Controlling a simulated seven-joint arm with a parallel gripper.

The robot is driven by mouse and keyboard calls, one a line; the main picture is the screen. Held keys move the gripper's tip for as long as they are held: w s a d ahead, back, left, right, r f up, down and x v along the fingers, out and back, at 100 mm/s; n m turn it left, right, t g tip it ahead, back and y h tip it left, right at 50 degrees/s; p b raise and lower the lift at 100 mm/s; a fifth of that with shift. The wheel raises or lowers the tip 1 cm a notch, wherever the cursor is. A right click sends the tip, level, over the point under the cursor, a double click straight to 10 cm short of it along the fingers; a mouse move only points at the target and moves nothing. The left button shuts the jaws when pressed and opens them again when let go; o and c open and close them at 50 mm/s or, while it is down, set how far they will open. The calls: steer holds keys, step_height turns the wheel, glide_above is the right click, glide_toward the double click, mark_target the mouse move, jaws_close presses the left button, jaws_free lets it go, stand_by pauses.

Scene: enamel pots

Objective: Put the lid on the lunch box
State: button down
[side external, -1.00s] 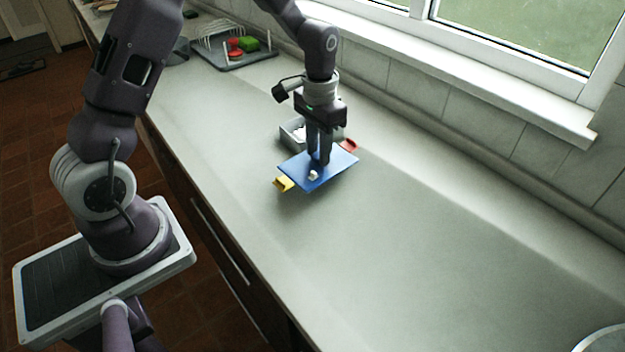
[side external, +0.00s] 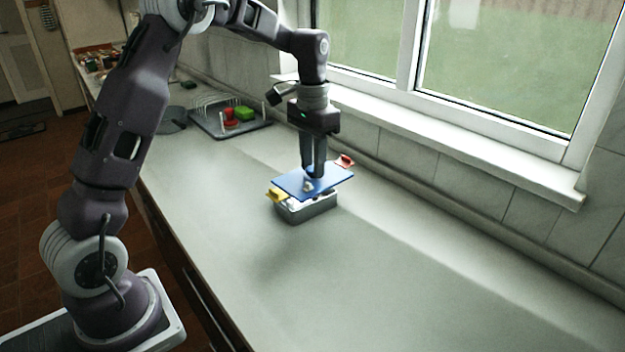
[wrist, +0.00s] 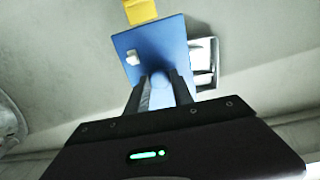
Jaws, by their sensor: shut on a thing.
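My gripper (side external: 314,174) is shut on the blue lid (side external: 326,184), near the lid's middle, and holds it roughly level. A yellow clip (side external: 275,195) and a red clip (side external: 344,160) stick out at opposite ends. A small pale knob (side external: 308,187) shows on top. The grey lunch box (side external: 308,212) stands on the counter below the lid, its opening mostly hidden. In the wrist view, the lid (wrist: 150,42) hangs from my gripper (wrist: 160,82) with the yellow clip (wrist: 140,11) beyond. The box (wrist: 203,48) shows to its right, so the two look offset.
A grey dish rack (side external: 225,122) with a red item (side external: 231,117) and a green item (side external: 244,114) stands farther back on the counter (side external: 400,270). A dark round thing (side external: 172,120) is beside it. The window wall borders the right; the near counter is clear.

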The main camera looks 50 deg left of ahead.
steer(key=w+a, duration=0.5)
steer(key=a, duration=0.4)
steer(key=shift+m, duration=0.5)
steer(key=shift+a+f, duration=0.15)
steer(key=shift+f, duration=4.7)
steer(key=shift+f, duration=0.7)
steer(key=c, duration=1)
jaws_free()
